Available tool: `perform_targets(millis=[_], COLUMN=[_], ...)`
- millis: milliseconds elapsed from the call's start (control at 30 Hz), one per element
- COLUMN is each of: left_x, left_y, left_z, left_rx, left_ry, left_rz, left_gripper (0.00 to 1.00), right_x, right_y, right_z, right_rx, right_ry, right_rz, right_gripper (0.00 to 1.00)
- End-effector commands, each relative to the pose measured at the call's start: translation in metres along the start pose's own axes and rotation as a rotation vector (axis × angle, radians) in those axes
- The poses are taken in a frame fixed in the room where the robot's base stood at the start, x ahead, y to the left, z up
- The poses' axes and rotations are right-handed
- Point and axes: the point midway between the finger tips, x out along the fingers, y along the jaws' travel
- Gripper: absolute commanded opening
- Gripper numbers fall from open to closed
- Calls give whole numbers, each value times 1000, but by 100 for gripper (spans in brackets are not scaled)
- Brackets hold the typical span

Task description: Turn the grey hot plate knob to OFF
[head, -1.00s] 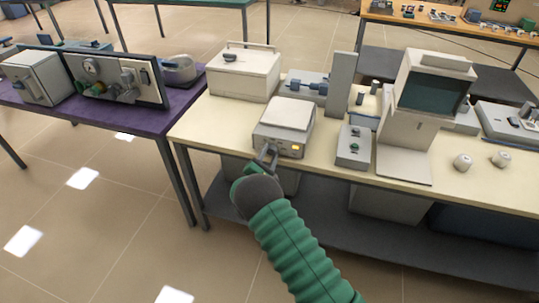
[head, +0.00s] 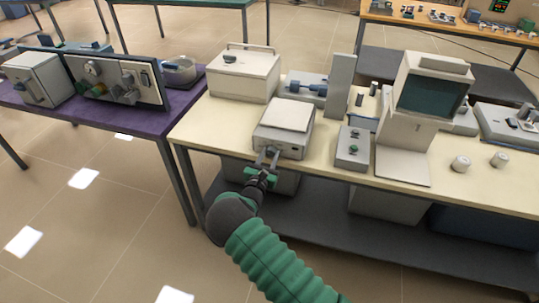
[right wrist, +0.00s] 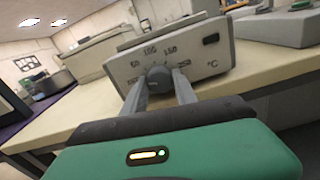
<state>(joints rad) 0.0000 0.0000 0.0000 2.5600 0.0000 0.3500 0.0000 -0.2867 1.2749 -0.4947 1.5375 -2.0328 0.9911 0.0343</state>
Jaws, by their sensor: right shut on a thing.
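The grey hot plate (head: 284,128) sits at the front edge of the cream bench, with a pale square top. Its front face shows in the right wrist view (right wrist: 205,52), with printed numbers, a °C mark and a dark display window. The grey knob (right wrist: 158,78) is on that face, below the numbers. My right gripper (head: 268,155) reaches the front of the hot plate from below; its two fingers are shut on the knob, one on each side. The knob's exact pointer direction is hard to read. My left gripper is not in view.
A white box with a handle (head: 245,73) stands behind left of the hot plate. A grey control box (head: 353,148) and a tall screen unit (head: 432,85) stand to the right. A lower shelf (head: 330,205) runs under the bench.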

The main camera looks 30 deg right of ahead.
Motion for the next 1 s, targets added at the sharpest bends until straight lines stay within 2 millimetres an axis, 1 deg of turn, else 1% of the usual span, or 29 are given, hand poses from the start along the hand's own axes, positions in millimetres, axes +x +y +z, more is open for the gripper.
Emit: perform_targets(millis=[33, 300, 833, 867, 900, 1000], left_x=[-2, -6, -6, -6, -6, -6], left_y=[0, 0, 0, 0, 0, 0], left_z=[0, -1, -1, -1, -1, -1], left_rx=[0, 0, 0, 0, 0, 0], left_ry=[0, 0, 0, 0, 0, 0], left_rz=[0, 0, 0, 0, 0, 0], left_gripper=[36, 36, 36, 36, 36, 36], right_x=[-3, -3, -3, -3, -3, -2], right_y=[0, -1, -1, -1, -1, 0], right_z=[-4, -6, -8, -8, -7, -6], right_rx=[-31, -134, -159, -159, -158, -157], right_ry=[11, 12, 16, 16, 15, 11], right_rz=[1, 0, 0, 0, 0, 0], right_gripper=[0, 0, 0, 38, 43, 43])
